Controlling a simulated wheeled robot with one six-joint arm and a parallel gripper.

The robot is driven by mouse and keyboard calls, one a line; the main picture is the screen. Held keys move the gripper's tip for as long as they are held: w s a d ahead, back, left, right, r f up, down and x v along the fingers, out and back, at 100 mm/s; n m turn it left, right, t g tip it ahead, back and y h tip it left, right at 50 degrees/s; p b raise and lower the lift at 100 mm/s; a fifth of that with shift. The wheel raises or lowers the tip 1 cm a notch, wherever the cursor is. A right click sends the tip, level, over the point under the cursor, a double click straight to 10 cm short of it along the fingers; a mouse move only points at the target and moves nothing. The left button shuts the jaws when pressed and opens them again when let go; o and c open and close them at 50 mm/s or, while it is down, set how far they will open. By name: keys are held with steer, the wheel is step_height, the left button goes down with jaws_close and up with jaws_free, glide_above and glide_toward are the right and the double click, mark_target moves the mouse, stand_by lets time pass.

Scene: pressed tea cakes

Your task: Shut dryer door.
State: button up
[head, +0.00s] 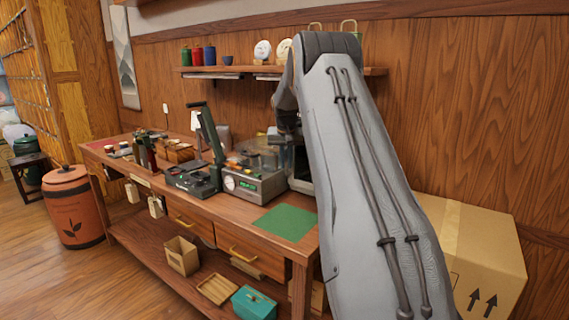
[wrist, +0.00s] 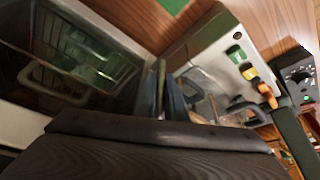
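The dryer is a pale box with a dark inside; a part of the dryer (head: 299,172) shows beside my arm in the head view. In the wrist view the dryer (wrist: 20,118) fills the left side, with wire racks behind a dark opening or pane. A grey loop, handle or rack, shows there; I cannot tell which part is the door or how far it stands open. My gripper (wrist: 168,92) shows as two dark fingers close together, beside the dryer's right edge, with nothing clearly held. Contact is unclear.
A grey machine (head: 255,184) with a clear cover stands left of the dryer; its coloured buttons show in the wrist view. A press (head: 195,178) stands further left. A green mat (head: 286,222) lies on the bench's front. A cardboard box (head: 485,240) stands right.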

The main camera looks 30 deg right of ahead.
steer(key=o, duration=0.4)
steer(key=shift+d, duration=0.15)
steer(key=shift+c, duration=0.2)
steer(key=shift+r, duration=0.1)
steer(key=b+v, duration=0.2)
steer(key=v, duration=0.5)
steer(key=shift+a+r, duration=0.25)
steer(key=shift+r, duration=0.15)
